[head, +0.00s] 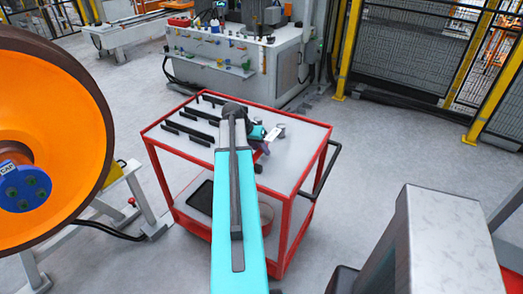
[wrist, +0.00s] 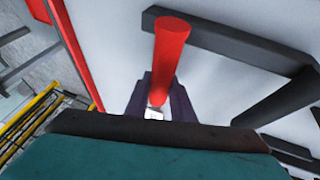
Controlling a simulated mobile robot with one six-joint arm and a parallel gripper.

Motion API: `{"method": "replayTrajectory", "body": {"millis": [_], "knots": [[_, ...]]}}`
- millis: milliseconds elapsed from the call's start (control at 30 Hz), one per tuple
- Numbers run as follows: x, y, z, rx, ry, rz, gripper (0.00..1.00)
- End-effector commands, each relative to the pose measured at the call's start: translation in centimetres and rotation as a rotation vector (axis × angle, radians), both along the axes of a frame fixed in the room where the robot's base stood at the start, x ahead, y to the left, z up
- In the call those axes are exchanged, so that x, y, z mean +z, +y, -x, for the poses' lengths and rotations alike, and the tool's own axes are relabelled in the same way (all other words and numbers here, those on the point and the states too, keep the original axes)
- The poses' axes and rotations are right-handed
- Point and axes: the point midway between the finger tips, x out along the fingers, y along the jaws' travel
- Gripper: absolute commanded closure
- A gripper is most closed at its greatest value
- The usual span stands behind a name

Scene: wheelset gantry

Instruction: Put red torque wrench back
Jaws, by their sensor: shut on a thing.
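The red torque wrench shows in the wrist view as a red round bar (wrist: 172,48), held between the dark purple fingers of my gripper (wrist: 160,98). My gripper is shut on it. In the head view my gripper (head: 262,148) is over the top of the red cart (head: 312,132), right of the black holders (head: 188,132); my arm hides much of it, and I cannot make out the wrench there. In the wrist view the bar's end overlaps a dark holder bar (wrist: 235,45) beyond it. I cannot tell whether they touch.
The cart's right side has a black push handle (head: 326,172). Its lower shelf carries a black tray (head: 200,197). A large orange wheel (head: 50,110) stands at the left. The cart top's right part is mostly clear.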

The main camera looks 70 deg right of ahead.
Motion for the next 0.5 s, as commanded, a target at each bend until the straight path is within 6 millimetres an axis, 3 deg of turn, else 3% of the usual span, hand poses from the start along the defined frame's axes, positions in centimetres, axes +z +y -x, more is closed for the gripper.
{"method": "replayTrajectory", "body": {"millis": [133, 167, 267, 500], "knots": [[-0.16, -0.05, 0.01, 0.001, 0.0, 0.002, 1.0], [-0.11, -0.05, 0.02, 0.001, 0.0, 0.002, 0.73], [-0.12, -0.03, 0.01, 0.0, 0.0, 0.001, 0.56], [-0.22, 0.03, 0.0, 0.0, 0.0, -0.001, 0.56]]}}
